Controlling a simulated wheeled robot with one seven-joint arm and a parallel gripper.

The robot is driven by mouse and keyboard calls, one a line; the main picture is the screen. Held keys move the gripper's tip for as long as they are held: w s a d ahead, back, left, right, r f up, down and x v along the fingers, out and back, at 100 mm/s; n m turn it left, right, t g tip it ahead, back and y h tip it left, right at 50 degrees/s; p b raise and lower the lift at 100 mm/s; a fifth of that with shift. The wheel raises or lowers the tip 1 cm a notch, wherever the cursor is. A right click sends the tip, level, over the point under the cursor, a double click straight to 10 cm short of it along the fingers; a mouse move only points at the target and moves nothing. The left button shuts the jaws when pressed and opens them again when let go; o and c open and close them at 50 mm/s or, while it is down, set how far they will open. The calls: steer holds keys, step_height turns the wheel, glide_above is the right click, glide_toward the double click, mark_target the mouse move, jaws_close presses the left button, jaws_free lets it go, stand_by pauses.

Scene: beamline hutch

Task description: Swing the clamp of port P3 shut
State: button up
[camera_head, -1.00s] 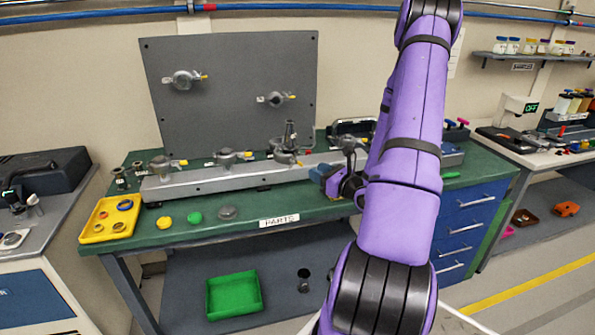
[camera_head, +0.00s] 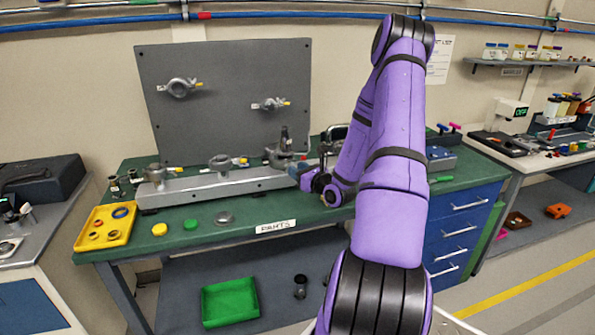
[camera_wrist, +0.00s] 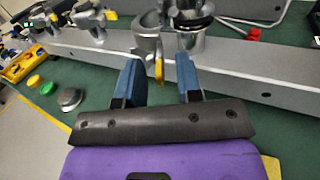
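A grey metal rail (camera_head: 210,187) on the green bench carries several ports with metal clamps. My gripper (camera_wrist: 160,80) is at the rail, and its two blue fingers are apart. In the wrist view, a metal clamp (camera_wrist: 148,42) with a yellow tip (camera_wrist: 159,70) stands just beyond the fingers. Beside the clamp stands a metal port (camera_wrist: 191,40) with a dark upright fitting. In the head view, my gripper (camera_head: 298,169) is low at the front of this port. No port number is legible, so I cannot tell which is P3.
Other clamped ports stand to the left on the rail, including one at mid-rail (camera_head: 221,161). A grey upright panel (camera_head: 225,90) with two clamps stands behind. A yellow tray (camera_head: 106,228) and several small caps lie along the front left of the bench.

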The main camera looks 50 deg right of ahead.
steer(key=shift+w, duration=0.2)
jaws_close()
steer(key=shift+d, duration=0.15)
steer(key=w+d+n+g+y, duration=0.2)
steer(key=d+n+y, duration=0.6)
steer(key=y, duration=0.5)
steer(key=shift+w+d+n+g, duration=0.2)
steer(key=shift+d+n+g, duration=0.2)
steer(key=shift+d+g, duration=0.45)
steer(key=shift+d, duration=0.1)
